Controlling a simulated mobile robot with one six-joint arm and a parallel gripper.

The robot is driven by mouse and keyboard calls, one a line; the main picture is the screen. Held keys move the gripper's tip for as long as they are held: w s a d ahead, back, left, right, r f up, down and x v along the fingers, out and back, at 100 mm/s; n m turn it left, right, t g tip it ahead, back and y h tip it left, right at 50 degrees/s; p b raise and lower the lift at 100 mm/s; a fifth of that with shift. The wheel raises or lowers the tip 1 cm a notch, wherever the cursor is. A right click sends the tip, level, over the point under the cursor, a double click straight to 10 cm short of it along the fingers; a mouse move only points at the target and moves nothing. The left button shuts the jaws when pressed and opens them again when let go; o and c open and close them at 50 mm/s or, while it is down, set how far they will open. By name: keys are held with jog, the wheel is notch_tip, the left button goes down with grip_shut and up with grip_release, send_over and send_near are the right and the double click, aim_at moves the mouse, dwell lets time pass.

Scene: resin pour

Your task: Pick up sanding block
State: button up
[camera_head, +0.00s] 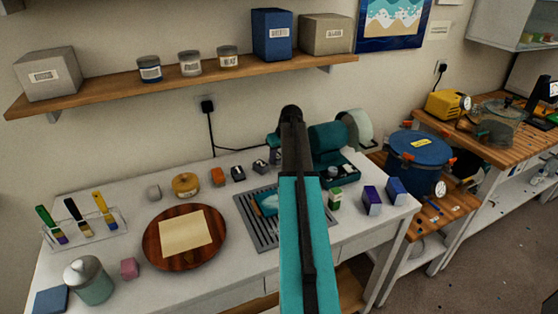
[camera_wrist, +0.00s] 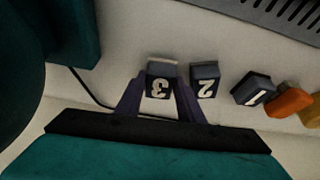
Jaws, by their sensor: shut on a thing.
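A dark sanding block marked 3 (camera_wrist: 160,82) sits between the two fingers of my gripper (camera_wrist: 159,92) in the wrist view. The fingers are shut on its sides. A second dark block marked 2 (camera_wrist: 205,80) stands just right of it, close to my right finger. A third block marked 1 (camera_wrist: 253,89) lies farther right, turned at an angle. In the head view the blocks marked 1 (camera_head: 238,173) and 2 (camera_head: 260,166) stand in a row at the back of the white table. My arm hides most of my gripper there.
An orange block (camera_wrist: 290,101) lies beside the block marked 1. A teal machine (camera_head: 328,140) stands right of my arm. A grey slotted mat (camera_head: 250,225), a round wooden board (camera_head: 165,255) and a yellow tape roll (camera_head: 186,185) are on the table (camera_head: 210,285). A shelf (camera_head: 120,88) hangs above.

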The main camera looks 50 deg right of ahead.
notch_tip(320, 180, up, 2)
jog(key=shift+r+b, duration=0.1)
jog(key=shift+b, duration=0.3)
jog(key=s+a+b, duration=0.1)
jog(key=s+a, duration=0.1)
jog(key=s, duration=0.3)
jog(key=s+a+r+b, duration=0.1)
jog(key=s+a, duration=0.1)
jog(key=s, duration=0.3)
jog(key=s+a+b, duration=0.1)
jog(key=s, duration=0.4)
jog(key=shift+a+r+b, duration=0.3)
jog(key=shift+a+b, duration=0.1)
